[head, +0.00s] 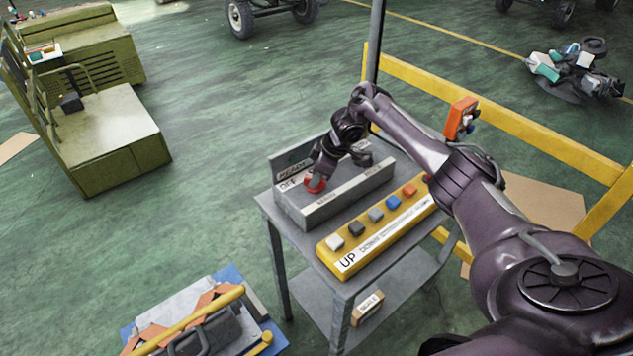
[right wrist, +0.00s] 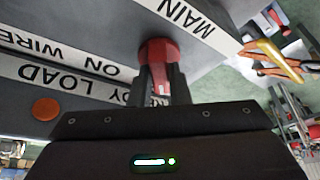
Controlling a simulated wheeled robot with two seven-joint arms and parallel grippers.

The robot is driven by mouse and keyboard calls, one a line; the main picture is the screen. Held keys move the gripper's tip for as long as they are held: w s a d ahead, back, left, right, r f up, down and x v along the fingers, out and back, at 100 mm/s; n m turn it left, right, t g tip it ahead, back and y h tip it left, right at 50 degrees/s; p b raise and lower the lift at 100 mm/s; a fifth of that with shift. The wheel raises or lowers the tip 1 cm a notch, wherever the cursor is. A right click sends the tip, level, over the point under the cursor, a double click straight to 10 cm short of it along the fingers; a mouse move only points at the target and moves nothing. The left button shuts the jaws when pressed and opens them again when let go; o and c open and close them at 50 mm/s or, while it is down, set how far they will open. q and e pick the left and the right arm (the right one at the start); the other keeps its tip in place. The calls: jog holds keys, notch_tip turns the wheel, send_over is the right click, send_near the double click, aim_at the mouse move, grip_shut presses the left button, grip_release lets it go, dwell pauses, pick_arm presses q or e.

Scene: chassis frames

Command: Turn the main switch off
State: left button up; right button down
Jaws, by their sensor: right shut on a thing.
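The main switch is a red rotary knob (head: 314,185) on the left part of a grey control box (head: 330,205), near a label that reads OFF. My right gripper (head: 317,177) reaches down to it from above. In the right wrist view the red knob (right wrist: 158,50) sits between the two dark fingers of the right gripper (right wrist: 163,88), which are shut on its narrow grip. A label reading MAIN is beside it. The fingers partly hide the knob, and I cannot tell its exact setting. My left gripper is not in view.
The box stands on a grey metal cart (head: 268,208), behind a yellow UP panel (head: 335,268) with several coloured buttons. An orange pendant (head: 461,118) and yellow rails (head: 500,110) are at the right. A blue pallet with tools (head: 232,280) lies at lower left.

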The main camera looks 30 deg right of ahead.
jog(key=shift+n+g+b, duration=0.3)
jog(key=shift+n+b, duration=0.2)
jog(key=shift+n, duration=0.2)
jog(key=c, duration=1.4)
grip_release()
jog(key=shift+d, duration=0.1)
jog(key=shift+o, duration=0.2)
